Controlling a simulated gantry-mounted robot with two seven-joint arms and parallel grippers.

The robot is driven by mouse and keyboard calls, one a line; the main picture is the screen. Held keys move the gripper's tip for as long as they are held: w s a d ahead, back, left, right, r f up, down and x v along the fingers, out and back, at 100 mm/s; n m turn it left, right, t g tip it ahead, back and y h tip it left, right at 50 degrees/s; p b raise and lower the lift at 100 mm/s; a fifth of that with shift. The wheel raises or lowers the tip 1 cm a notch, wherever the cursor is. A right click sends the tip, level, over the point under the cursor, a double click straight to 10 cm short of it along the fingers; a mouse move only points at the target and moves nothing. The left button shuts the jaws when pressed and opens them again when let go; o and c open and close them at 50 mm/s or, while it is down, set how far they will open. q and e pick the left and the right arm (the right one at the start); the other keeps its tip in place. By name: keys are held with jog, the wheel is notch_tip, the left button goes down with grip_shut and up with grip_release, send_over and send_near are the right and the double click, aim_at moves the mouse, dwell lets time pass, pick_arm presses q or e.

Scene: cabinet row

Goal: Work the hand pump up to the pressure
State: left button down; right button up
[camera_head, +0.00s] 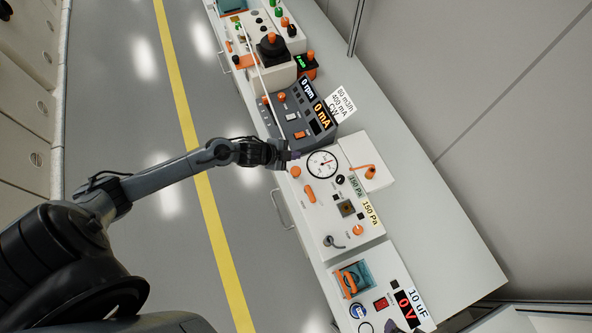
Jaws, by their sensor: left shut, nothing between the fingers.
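The white pressure panel (312,218) lies on the bench right of centre. It has a round dial gauge (322,163), a small green display that seems to read 150 Pa, and a pale label (370,213) reading 150 Pa. An orange lever (362,168) ends at a round orange knob on a raised white block (378,180) beside the gauge. A second orange handle (310,193) sits below the gauge. My left gripper (288,155) is shut and empty by the panel's upper left corner; contact cannot be told.
A dark console (291,112) with 0 rpm and 0 mA displays stands just above the panel. A joystick box (271,50) is farther up. The grey floor left of the bench is clear.

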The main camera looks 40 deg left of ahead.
pick_arm(q)
jog(key=b, duration=0.7)
send_over(293, 172)
notch_tip(293, 172, down, 7)
jog(key=shift+w+f+b, duration=0.1)
jog(key=shift+f+b, duration=0.4)
jog(key=shift+f, duration=0.4)
dwell(0.8)
jog(key=shift+f, duration=0.25)
dwell(0.4)
jog(key=shift+f, duration=0.2)
